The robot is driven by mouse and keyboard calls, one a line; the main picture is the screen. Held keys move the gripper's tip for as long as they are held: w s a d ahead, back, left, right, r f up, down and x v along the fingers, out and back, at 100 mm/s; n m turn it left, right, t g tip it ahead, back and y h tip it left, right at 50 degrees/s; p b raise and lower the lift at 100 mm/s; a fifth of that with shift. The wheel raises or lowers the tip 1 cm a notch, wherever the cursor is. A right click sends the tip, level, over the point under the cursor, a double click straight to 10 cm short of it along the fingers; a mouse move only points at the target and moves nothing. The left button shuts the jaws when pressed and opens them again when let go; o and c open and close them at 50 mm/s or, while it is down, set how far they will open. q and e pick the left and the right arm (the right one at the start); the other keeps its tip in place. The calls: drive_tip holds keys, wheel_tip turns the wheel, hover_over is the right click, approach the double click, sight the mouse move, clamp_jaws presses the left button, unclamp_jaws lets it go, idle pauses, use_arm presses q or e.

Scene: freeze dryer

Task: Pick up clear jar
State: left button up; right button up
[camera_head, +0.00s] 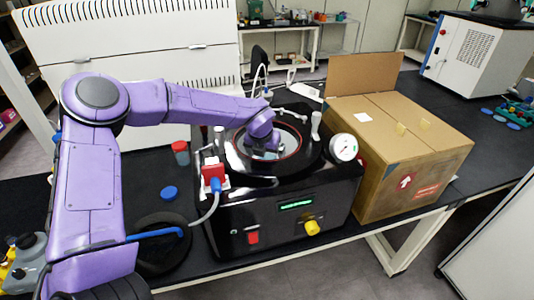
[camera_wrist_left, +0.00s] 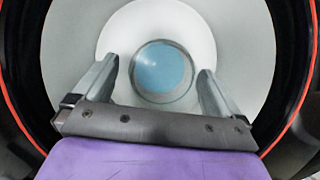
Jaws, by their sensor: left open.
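The clear jar (camera_wrist_left: 163,70) shows in the left wrist view as a round clear rim around a pale blue disc, seen from above. It is on a white round surface (camera_wrist_left: 205,45) inside the freeze dryer's chamber, whose red ring (camera_wrist_left: 273,140) surrounds the view. My left gripper (camera_head: 266,153) reaches down into the chamber opening. In the left wrist view its two fingers are apart, one on each side of the jar, with visible gaps. In the head view the gripper hides the jar. My right gripper is not in view.
The black freeze dryer (camera_head: 283,225) has a gauge (camera_head: 344,147) and a yellow knob (camera_head: 312,228). A cardboard box (camera_head: 420,150) stands close to its right. A blue lid (camera_head: 169,193) and a red-capped container (camera_head: 181,152) are on the bench to its left.

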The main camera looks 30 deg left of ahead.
use_arm(q)
drive_tip(key=shift+x, duration=1.05)
drive_tip(key=shift+r, duration=0.15)
drive_tip(key=c, duration=1)
drive_tip(key=shift+w, duration=0.1)
drive_tip(key=shift+c, duration=1.2)
